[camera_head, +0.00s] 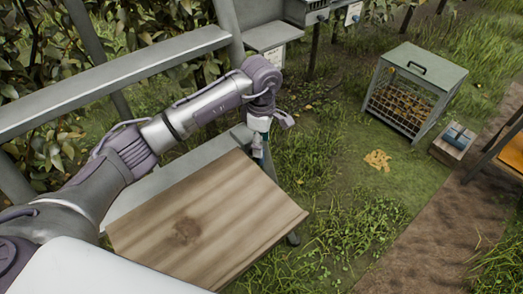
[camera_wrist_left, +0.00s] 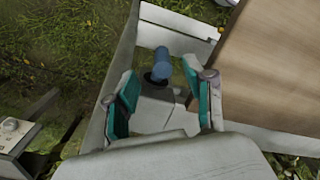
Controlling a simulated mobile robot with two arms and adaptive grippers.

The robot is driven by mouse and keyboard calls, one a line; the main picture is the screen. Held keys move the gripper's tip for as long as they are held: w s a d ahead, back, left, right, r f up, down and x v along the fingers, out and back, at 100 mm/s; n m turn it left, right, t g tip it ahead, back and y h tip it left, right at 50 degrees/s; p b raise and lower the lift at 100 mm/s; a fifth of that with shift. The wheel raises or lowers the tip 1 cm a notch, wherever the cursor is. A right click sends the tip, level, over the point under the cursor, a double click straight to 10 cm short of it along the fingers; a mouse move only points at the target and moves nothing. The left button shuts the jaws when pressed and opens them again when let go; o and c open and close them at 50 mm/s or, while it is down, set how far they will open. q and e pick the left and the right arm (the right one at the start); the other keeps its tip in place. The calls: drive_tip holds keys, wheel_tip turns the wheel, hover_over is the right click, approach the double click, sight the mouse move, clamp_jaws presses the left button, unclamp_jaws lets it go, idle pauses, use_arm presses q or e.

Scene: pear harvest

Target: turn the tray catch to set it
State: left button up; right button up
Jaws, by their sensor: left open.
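The tray catch shows in the left wrist view as a blue knob (camera_wrist_left: 161,64) on a dark stem, on a grey block of the frame. My left gripper (camera_wrist_left: 158,78) is open, with its teal-padded fingers on either side of the knob; I cannot tell whether they touch it. In the head view my left gripper (camera_head: 259,147) points down at the far edge of a wooden board (camera_head: 240,205), and the catch is hidden there. The board also shows in the left wrist view (camera_wrist_left: 275,70). My right gripper is not in view.
A grey mesh-sided cage (camera_head: 415,90) stands on the grass at the right, near a small box with a blue top (camera_head: 459,136). Grey rails (camera_head: 110,80) and leafy plants lie at the left. Grey boxes (camera_head: 265,36) stand behind my arm. Open grass lies right of the board.

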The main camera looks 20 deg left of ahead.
use_arm(q)
drive_tip(key=shift+f+p, duration=0.35)
drive_tip(key=shift+f, duration=2.35)
